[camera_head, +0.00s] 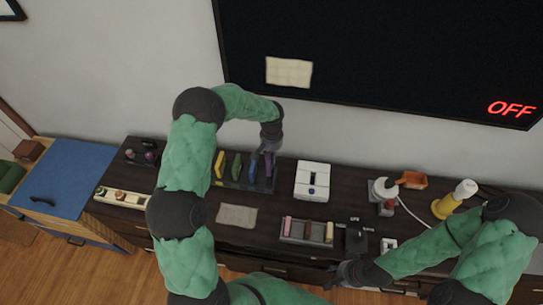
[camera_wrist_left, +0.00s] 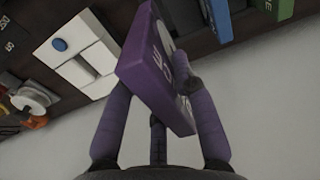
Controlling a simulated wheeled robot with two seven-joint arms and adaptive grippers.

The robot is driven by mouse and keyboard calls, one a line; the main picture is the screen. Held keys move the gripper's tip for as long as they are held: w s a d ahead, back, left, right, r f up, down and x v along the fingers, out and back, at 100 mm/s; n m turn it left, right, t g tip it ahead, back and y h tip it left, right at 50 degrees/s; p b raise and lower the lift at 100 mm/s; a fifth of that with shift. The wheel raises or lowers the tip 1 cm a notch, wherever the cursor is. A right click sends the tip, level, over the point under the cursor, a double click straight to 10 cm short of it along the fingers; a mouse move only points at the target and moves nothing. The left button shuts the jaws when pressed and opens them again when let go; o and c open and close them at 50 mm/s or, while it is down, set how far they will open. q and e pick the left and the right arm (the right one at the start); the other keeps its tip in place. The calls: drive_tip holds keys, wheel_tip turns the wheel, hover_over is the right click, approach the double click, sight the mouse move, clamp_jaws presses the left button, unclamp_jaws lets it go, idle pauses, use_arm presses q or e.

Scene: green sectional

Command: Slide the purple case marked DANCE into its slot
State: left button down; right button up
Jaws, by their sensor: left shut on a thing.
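The purple case (camera_head: 268,164) is upright at the right end of a dark slotted rack (camera_head: 243,186). It also shows large in the left wrist view (camera_wrist_left: 147,75), with the white letters "CE" visible on its face. My left gripper (camera_head: 269,147) is shut on it from above. The lower end of the case is over or at the rightmost part of the rack; I cannot tell whether it is inside a slot. Yellow (camera_head: 219,164), green (camera_head: 236,166) and blue (camera_head: 253,169) cases stand in the rack to its left. My right gripper (camera_head: 343,273) is low at the front, its jaws unclear.
A white box (camera_head: 313,181) stands close to the right of the rack. A tray of coloured blocks (camera_head: 306,232) and a beige cloth (camera_head: 237,215) lie in front. The wall and dark screen (camera_head: 380,60) are behind.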

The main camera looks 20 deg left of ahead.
use_arm(q)
drive_tip(key=shift+f+b, duration=1.95)
drive_tip(key=shift+f, duration=0.85)
drive_tip(key=shift+b, duration=0.4)
drive_tip(key=shift+f+b, duration=2)
drive_tip(key=shift+f, duration=0.8)
drive_tip(key=c, duration=0.9)
unclamp_jaws()
drive_tip(key=shift+c, duration=0.2)
drive_tip(key=shift+r, duration=0.1)
wheel_tip(320, 180, up, 12)
drive_tip(key=shift+f, duration=0.1)
